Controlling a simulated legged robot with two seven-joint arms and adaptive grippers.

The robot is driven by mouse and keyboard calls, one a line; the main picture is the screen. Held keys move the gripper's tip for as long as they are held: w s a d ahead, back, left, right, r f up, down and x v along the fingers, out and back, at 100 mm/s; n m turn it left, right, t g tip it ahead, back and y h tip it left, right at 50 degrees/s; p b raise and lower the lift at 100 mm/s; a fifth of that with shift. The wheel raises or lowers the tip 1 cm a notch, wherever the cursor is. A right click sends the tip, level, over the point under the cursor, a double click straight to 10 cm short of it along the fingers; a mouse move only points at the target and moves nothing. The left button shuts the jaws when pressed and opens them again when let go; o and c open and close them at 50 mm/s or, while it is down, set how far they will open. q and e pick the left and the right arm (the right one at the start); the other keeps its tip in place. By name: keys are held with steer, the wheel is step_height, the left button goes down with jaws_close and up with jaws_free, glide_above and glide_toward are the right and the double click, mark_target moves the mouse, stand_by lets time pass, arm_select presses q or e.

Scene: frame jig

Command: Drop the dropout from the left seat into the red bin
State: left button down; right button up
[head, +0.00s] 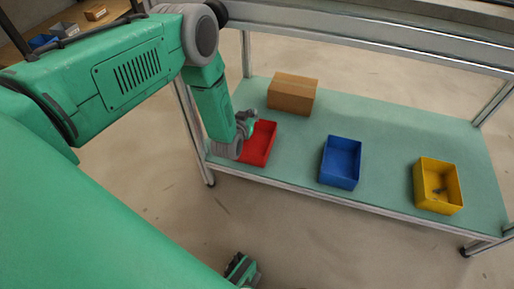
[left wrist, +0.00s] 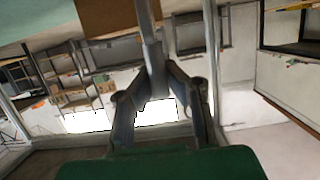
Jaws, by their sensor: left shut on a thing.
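My left gripper (head: 246,122) is low over the left part of the shelf, at the left edge of the red bin (head: 264,146) in the head view. In the left wrist view the fingers (left wrist: 164,68) close together on a narrow grey metal piece, the dropout (left wrist: 151,40). In the head view the dropout is too small to tell apart from the gripper. The gripper and forearm hide the left part of the red bin. The left seat cannot be made out.
A blue bin (head: 340,162) stands in the middle of the green shelf (head: 300,142). A yellow bin (head: 438,186) with a small dark part inside stands to the right. A cardboard box (head: 292,94) is behind the red bin.

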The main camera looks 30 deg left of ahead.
arm_select(q)
steer(key=shift+a+f, duration=0.5)
steer(key=shift+f, duration=0.35)
steer(key=c, duration=2.1)
jaws_free()
steer(key=shift+d+r, duration=0.2)
steer(key=shift+d, duration=0.2)
steer(key=o, duration=0.5)
steer(key=shift+d+r, duration=0.15)
steer(key=shift+d, duration=0.25)
steer(key=shift+a+f, duration=0.2)
steer(key=shift+a, duration=0.25)
steer(key=v, duration=1.2)
steer(key=shift+d+r, duration=0.1)
steer(key=shift+d, duration=0.2)
arm_select(e)
steer(key=shift+a+f, duration=0.2)
steer(key=shift+f, duration=0.2)
